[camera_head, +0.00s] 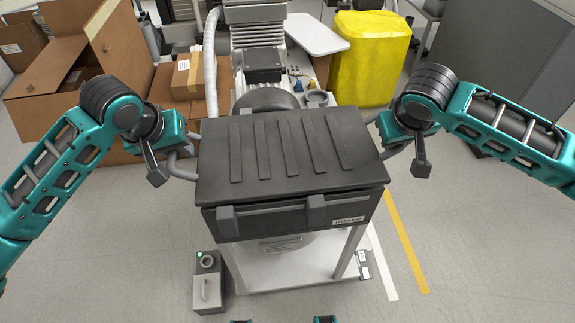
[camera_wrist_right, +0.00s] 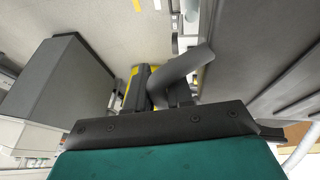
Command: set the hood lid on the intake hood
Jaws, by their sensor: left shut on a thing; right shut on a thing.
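The hood lid (camera_head: 285,145) is a dark ribbed panel lying above the intake hood (camera_head: 270,221), a dark box with an "Intake" label on its front. The lid covers the hood's top. A dark gap shows under its front edge, and I cannot tell if the lid touches the hood all round. My left gripper (camera_head: 186,146) is shut on the lid's left side handle. My right gripper (camera_head: 387,137) is shut on the right side handle. In the right wrist view the grey curved handle (camera_wrist_right: 181,68) runs to the dark panel; the fingertips are mostly hidden.
A machine with a motor (camera_head: 262,62) stands behind the hood. Cardboard boxes (camera_head: 70,75) are at the back left, a yellow bin (camera_head: 370,55) at the back right. A small grey unit with a green light (camera_head: 208,285) sits on the floor at the front left.

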